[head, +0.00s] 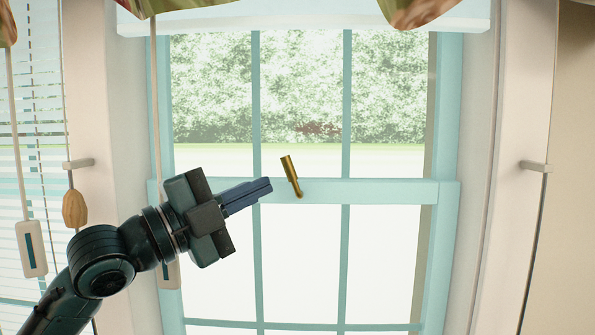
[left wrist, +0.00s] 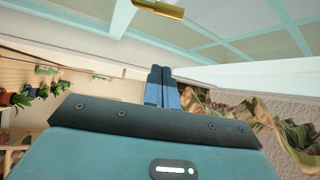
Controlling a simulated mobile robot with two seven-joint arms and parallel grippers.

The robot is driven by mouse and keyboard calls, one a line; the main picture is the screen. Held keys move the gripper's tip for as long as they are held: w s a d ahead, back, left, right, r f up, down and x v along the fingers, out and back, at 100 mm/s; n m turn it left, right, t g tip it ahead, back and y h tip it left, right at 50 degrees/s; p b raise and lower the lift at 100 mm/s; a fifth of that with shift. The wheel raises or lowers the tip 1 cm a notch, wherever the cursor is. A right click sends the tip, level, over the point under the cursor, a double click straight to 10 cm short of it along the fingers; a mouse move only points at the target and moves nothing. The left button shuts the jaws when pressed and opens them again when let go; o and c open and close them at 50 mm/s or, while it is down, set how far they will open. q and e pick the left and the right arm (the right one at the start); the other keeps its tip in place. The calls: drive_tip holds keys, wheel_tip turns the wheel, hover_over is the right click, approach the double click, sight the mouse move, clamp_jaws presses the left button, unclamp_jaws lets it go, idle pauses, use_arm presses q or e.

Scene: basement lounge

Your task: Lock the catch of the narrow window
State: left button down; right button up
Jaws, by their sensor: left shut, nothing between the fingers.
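The narrow window (head: 448,120) has a pale teal frame and fills the middle of the head view. Its brass catch (head: 291,174) sits at the middle rail (head: 390,190), with its lever standing up and tilted a little left. My left gripper (head: 270,186) is shut and empty. Its fingertips point right and lie just left of the catch in the picture, with a small gap between. In the left wrist view the shut fingers (left wrist: 161,75) point toward the window, and the brass catch (left wrist: 160,9) shows at the top edge, apart from them. My right gripper is not in view.
A white blind (head: 320,22) and patterned fabric (head: 420,10) hang above the window. At the left are a slatted blind (head: 40,120), a cord with a wooden pull (head: 75,208) and a pale cord weight (head: 32,248). The space right of the catch is clear.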

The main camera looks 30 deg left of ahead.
sight(286, 172)
use_arm(q)
drive_tip(key=shift+s, duration=0.1)
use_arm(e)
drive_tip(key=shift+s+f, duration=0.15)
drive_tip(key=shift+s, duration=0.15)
